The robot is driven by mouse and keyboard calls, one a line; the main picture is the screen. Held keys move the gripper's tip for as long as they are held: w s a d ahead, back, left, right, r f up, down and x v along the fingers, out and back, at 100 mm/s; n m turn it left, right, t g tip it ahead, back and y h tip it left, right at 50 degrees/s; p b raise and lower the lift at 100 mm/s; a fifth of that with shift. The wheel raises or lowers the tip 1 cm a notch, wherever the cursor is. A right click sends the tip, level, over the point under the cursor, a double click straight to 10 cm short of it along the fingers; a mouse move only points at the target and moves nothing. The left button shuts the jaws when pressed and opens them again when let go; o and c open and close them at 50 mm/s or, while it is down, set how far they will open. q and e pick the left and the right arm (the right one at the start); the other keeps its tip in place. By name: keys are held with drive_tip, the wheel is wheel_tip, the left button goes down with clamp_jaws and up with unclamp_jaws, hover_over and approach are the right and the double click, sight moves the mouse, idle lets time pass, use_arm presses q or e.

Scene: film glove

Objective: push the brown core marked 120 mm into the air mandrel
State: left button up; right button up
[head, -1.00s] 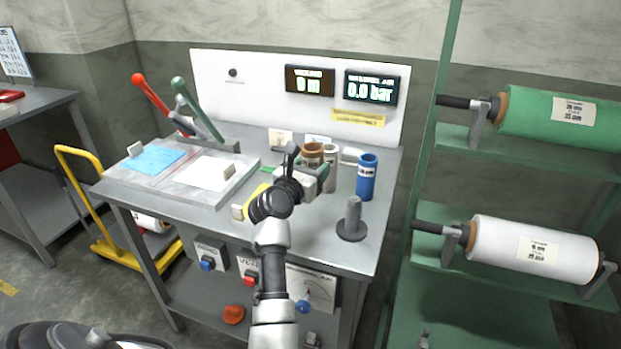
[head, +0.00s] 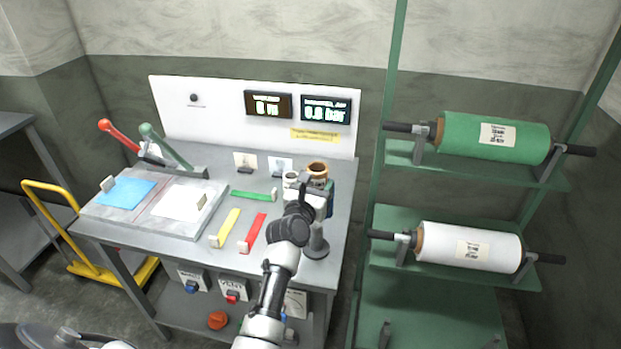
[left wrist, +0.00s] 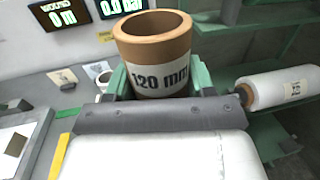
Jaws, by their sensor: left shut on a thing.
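The brown core (head: 317,168) is upright in the jaws of my left gripper (head: 317,190). In the left wrist view the brown core (left wrist: 152,50) shows its "120 mm" label and open top, with green jaw pads on both sides. An upright grey post on a round dark base (head: 317,250), which looks like the air mandrel, stands at the bench's right front. My gripper is above and behind it in the head view and hides its upper part. I cannot tell the gap between core and post. My right gripper is not in view.
A pale core (head: 291,178) stands left of the gripper; a blue core (head: 331,195) is mostly hidden behind it. Green (head: 252,196), yellow (head: 228,224) and red (head: 254,230) strips lie on the bench. A green rack (head: 392,215) with film rolls stands at right.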

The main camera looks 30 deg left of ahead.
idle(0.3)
use_arm(q)
drive_tip(key=shift+r, duration=0.1)
drive_tip(key=b, duration=0.5)
hover_over(314, 237)
drive_tip(key=w, duration=0.2)
wheel_tip(314, 237, down, 6)
drive_tip(key=shift+s+a+f, duration=0.1)
drive_tip(key=shift+p, duration=0.65)
idle(1.0)
drive_tip(key=shift+f+b, duration=4.7)
drive_tip(key=shift+f, duration=0.7)
